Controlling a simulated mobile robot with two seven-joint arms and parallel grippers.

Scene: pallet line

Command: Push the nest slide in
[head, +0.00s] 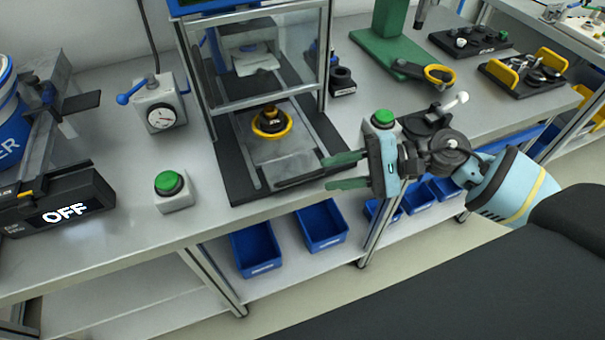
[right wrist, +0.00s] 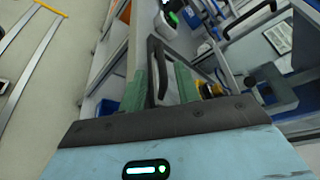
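The nest slide (head: 283,155) is a grey plate on a dark base, drawn out toward the front of a clear-walled press frame (head: 255,50). A yellow ring with a black part (head: 270,122) sits on it. A dark bar handle (head: 300,178) runs along its front edge. My right gripper (head: 336,171) is open beside the handle's right end, its green fingers pointing left. In the right wrist view, the black handle (right wrist: 156,68) shows between the spread fingers (right wrist: 160,88); I cannot tell whether they touch it. My left gripper is not in view.
A green button (head: 169,183) and a gauge box (head: 160,105) stand left of the press. Another green button (head: 382,119) is behind my right gripper. A box reading OFF (head: 62,212) is at far left. Blue bins (head: 255,250) sit on the shelf below.

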